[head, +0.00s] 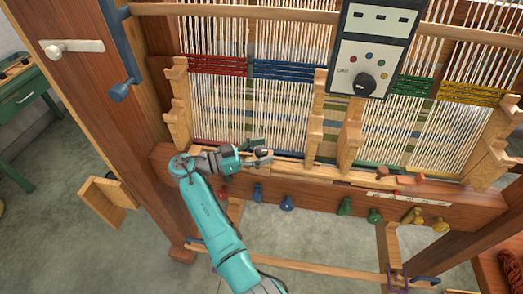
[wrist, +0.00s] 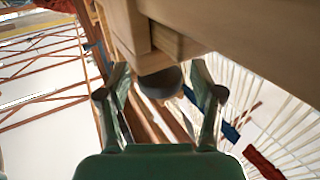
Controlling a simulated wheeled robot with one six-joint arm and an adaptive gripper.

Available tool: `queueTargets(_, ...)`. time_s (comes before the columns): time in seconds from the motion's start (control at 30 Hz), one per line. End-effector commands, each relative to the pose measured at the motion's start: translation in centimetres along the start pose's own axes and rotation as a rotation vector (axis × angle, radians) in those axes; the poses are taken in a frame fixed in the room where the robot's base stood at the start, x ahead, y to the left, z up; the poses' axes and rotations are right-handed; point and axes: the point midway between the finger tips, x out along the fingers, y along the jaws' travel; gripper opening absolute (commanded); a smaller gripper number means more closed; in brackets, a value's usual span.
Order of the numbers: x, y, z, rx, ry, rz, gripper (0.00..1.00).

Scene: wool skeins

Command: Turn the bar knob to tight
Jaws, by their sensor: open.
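A dark grey round knob (wrist: 160,82) shows in the wrist view at the end of a wooden block, between the two fingers and towards their tips. I take it for the bar knob; its pointer and markings cannot be made out. My gripper (wrist: 157,92) is open around it, with a gap visible on the left side; contact on the right is unclear. In the head view my gripper (head: 266,154) is at the loom's front beam, left of centre, and largely hides the knob there.
A control panel (head: 376,50) with a black dial (head: 364,85) hangs at upper right. Coloured pegs, including a green one (head: 345,206), line the front beam (head: 320,192). Wooden posts (head: 317,120) and stretched warp threads stand behind. A white lever (head: 72,47) is on the left post.

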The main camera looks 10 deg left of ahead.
Motion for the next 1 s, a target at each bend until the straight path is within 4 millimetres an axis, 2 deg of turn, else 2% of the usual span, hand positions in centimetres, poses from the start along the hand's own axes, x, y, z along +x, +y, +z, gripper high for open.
queueTargets(0.17,-1.3,-0.1,-0.1,0.000,0.000,-0.002,0.66)
queueTargets(0.5,-7.7,-0.1,-0.1,0.000,0.000,-0.003,0.66)
queueTargets(0.7,-10.7,-0.1,0.0,0.000,-0.001,-0.001,0.66)
queueTargets(1.0,-12.0,0.0,0.1,-0.001,0.000,0.000,0.66)
